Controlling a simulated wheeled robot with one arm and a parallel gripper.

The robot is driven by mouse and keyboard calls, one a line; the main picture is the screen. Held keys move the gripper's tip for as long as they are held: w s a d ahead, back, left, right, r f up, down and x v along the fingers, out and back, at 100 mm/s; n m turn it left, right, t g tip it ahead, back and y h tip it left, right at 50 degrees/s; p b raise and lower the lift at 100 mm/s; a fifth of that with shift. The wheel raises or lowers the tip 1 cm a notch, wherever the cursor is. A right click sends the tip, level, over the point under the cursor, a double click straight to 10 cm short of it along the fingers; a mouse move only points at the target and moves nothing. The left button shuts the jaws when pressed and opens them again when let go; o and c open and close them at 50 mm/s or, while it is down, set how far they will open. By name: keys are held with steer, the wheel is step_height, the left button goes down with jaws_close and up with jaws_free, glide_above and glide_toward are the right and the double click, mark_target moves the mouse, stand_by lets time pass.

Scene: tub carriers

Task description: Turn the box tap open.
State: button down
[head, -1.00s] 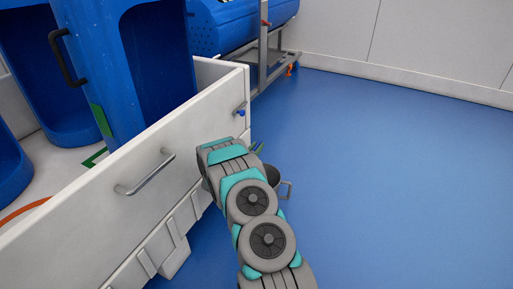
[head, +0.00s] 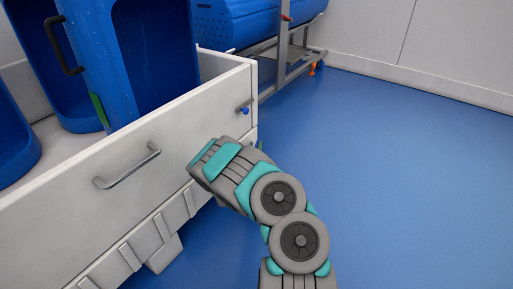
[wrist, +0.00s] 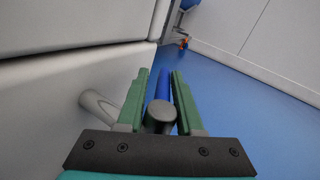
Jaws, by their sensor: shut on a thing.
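The white box (head: 75,195) stands at the left in the head view, and its wall fills the left of the wrist view (wrist: 60,110). The box tap shows in the wrist view as a grey stub (wrist: 97,105) coming out of the wall, a round grey body (wrist: 160,117) and a blue lever (wrist: 165,88). My gripper (wrist: 161,82) has its green fingers on both sides of the blue lever and is shut on it. In the head view my arm hides the tap and most of the gripper.
Blue tubs (head: 150,50) stand in the box. A grey handle (head: 128,168) and a small blue knob (head: 244,110) sit on its wall. A blue drum (head: 250,20) on a grey wheeled frame (head: 290,65) stands behind. The blue floor (head: 400,170) at right is clear.

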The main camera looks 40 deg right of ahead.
steer(key=shift+n+t+y, duration=0.3)
steer(key=shift+n+y, duration=0.1)
stand_by(0.6)
steer(key=c, duration=0.8)
jaws_free()
steer(key=shift+w, duration=0.1)
steer(key=shift+p+v, duration=0.9)
steer(key=shift+v, duration=3.05)
steer(key=shift+c, duration=0.4)
